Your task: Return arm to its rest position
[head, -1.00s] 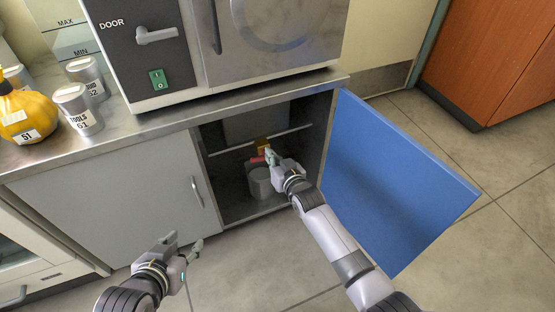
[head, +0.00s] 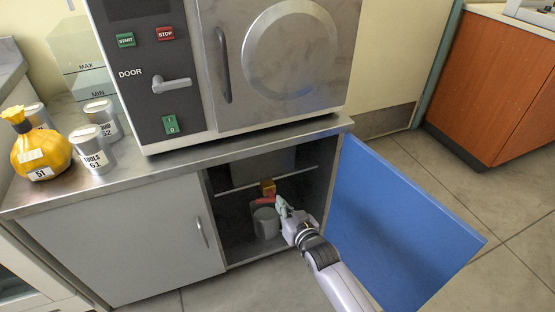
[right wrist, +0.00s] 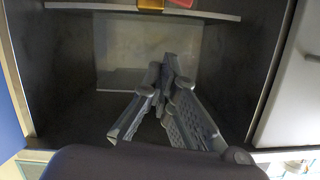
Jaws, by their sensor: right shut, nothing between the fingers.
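My right gripper (head: 281,203) is at the mouth of the open lower cabinet (head: 232,235), in front of its inside. Its fingers are closed together with nothing between them. They also show in the right wrist view (right wrist: 167,95), before the cabinet's dark interior. The right arm comes in from the bottom of the head view, in front of the blue door's inner side. My left gripper is not in view.
The open blue door (head: 395,220) stands right of my arm. The incubator (head: 290,60) stands on the counter above. Open floor lies at the right.

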